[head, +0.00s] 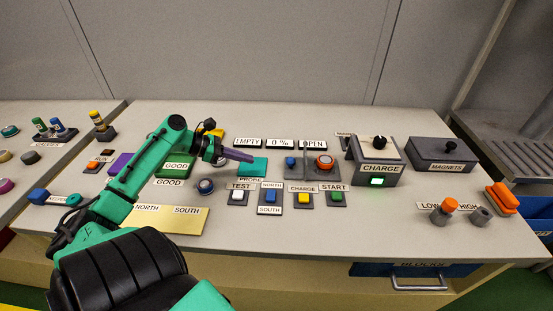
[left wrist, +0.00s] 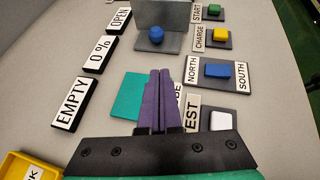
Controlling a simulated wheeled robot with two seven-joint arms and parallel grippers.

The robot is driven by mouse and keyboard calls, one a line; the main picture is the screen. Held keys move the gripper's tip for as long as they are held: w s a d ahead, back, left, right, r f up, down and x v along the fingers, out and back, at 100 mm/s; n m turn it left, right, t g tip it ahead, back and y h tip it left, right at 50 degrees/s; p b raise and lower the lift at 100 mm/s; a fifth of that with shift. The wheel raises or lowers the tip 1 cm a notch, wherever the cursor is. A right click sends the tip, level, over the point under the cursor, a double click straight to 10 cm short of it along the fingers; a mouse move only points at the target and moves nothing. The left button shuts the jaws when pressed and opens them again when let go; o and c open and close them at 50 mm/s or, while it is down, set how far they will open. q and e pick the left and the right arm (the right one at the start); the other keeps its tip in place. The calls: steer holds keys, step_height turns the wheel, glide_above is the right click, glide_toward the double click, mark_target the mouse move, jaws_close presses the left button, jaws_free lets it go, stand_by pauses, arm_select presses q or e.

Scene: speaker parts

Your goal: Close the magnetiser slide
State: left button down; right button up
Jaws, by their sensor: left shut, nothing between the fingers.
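The magnetiser appears to be the grey unit with a thin upright plate, a blue knob (head: 291,161) and an orange round part (head: 323,161). Its blue knob (left wrist: 156,36) also shows in the left wrist view, in front of the upright plate (left wrist: 165,14). Signs behind it read EMPTY (head: 248,143), 0 % (head: 280,144) and OPEN (head: 313,145). My left gripper (head: 252,157), with purple fingers, is shut and empty over the teal PROBE pad (head: 253,168), left of the blue knob and apart from it. Its fingers (left wrist: 160,75) point towards the knob in the left wrist view. My right gripper is out of view.
TEST (head: 236,197), NORTH/SOUTH (head: 270,197), CHARGE (head: 303,199) and START (head: 336,197) buttons stand in front. The CHARGE box (head: 370,172) with a green light and the MAGNETS box (head: 440,153) stand to the right. A yellow tray (left wrist: 30,166) lies near the gripper.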

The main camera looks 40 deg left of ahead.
mark_target(263, 171)
arm_select(q)
steer(key=x, duration=0.4)
steer(key=b+x, duration=0.1)
steer(key=x, duration=0.1)
steer(key=shift+w+a+f, duration=0.25)
steer(key=shift+w+f, duration=0.05)
steer(key=shift+f, duration=0.1)
steer(key=w+d, duration=0.2)
steer(key=w, duration=0.1)
steer(key=shift+d, duration=0.3)
steer(key=shift+w+d, duration=0.15)
steer(key=shift+w, duration=0.05)
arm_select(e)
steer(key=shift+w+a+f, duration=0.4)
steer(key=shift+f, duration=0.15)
